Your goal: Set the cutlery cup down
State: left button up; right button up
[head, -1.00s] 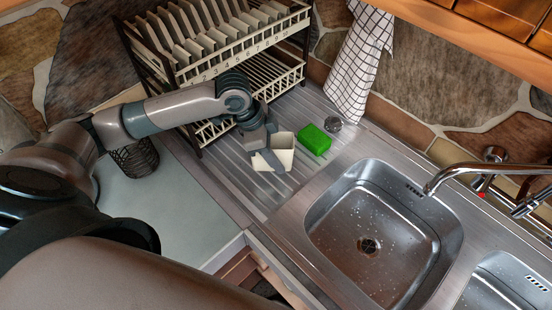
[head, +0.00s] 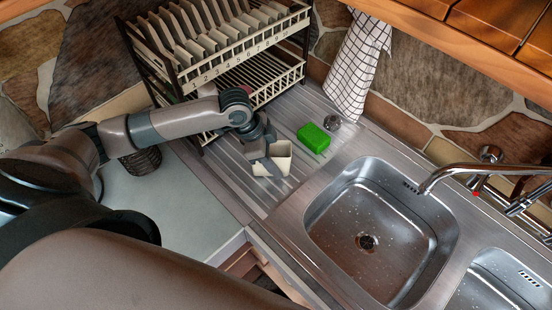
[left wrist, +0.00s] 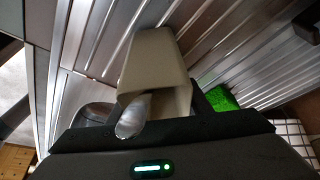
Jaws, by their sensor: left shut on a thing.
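The cutlery cup (head: 284,158) is a cream, square-sided cup. In the head view it is at my left gripper (head: 266,160), over the ribbed steel drainboard (head: 229,177). My left gripper is shut on the cup. In the left wrist view the cup (left wrist: 155,62) is between the fingers, with a shiny rounded metal piece (left wrist: 133,115) at its mouth. I cannot tell whether the cup's base touches the drainboard. My right gripper is not in view.
A green sponge (head: 314,138) and a small round metal item (head: 332,122) lie right of the cup. A dish rack (head: 215,75) with plates stands behind. The sink basin (head: 375,235) is to the right, and a checked towel (head: 358,70) hangs at the back. A dark wicker basket (head: 143,161) stands left.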

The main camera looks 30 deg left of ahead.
pick_arm(q)
jog(key=o, duration=1.1)
jog(key=shift+f, duration=0.1)
jog(key=shift+c, duration=0.2)
jog(key=b+v, duration=0.3)
jog(key=v, duration=0.9)
jog(key=shift+w+r, duration=0.1)
jog(key=shift+r, duration=0.1)
